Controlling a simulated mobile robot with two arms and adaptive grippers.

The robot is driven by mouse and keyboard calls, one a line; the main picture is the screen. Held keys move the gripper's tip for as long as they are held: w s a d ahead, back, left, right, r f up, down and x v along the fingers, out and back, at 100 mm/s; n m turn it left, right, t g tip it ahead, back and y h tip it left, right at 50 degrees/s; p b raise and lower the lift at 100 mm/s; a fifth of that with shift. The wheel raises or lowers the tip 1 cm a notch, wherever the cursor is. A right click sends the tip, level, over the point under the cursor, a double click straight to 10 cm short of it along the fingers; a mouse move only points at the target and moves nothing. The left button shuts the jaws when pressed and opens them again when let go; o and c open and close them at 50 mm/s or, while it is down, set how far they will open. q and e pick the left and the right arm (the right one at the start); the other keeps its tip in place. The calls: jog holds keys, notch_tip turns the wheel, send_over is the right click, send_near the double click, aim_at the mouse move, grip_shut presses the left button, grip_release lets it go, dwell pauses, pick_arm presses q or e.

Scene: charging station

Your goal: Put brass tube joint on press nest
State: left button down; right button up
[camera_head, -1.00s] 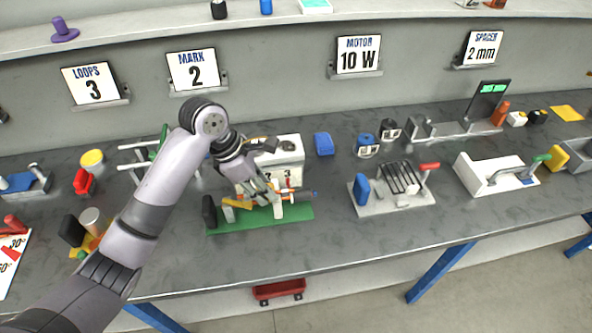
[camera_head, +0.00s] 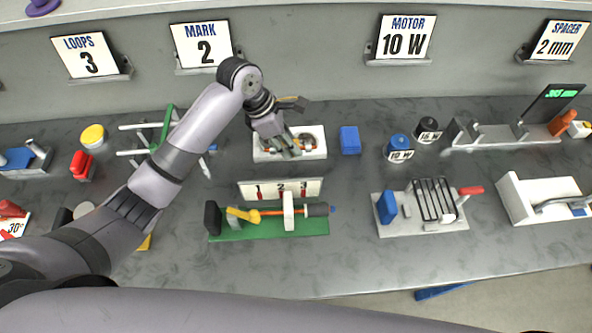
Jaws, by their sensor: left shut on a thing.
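My left gripper (camera_head: 287,150) reaches in from the left and points down at a white tray (camera_head: 318,150) at the back of the bench. It is shut on a small part, apparently the brass tube joint, mostly hidden by the fingers. Other small dark or brownish parts lie in the tray beside the fingers. In front is a green-based fixture (camera_head: 270,230), apparently the press. It carries a black block, a yellow piece (camera_head: 243,214), an orange rod, a white upright and a dark handle. I cannot make out its nest clearly. My right gripper is out of view.
A 1-2-3 plate (camera_head: 280,188) stands between tray and fixture. Right of them are a blue block (camera_head: 350,140), two motors (camera_head: 399,148) and a grey wire-rack fixture (camera_head: 420,220). Red and yellow items stand left. The bench front edge is fairly clear.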

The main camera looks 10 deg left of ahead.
pick_arm(q)
notch_tip(320, 180, down, 5)
jog(key=f, duration=0.5)
jog(key=shift+w+p, duration=0.25)
jog(key=shift+p, duration=0.1)
jog(key=shift+f, duration=0.7)
notch_tip(320, 180, down, 2)
jog(key=shift+f, duration=0.65)
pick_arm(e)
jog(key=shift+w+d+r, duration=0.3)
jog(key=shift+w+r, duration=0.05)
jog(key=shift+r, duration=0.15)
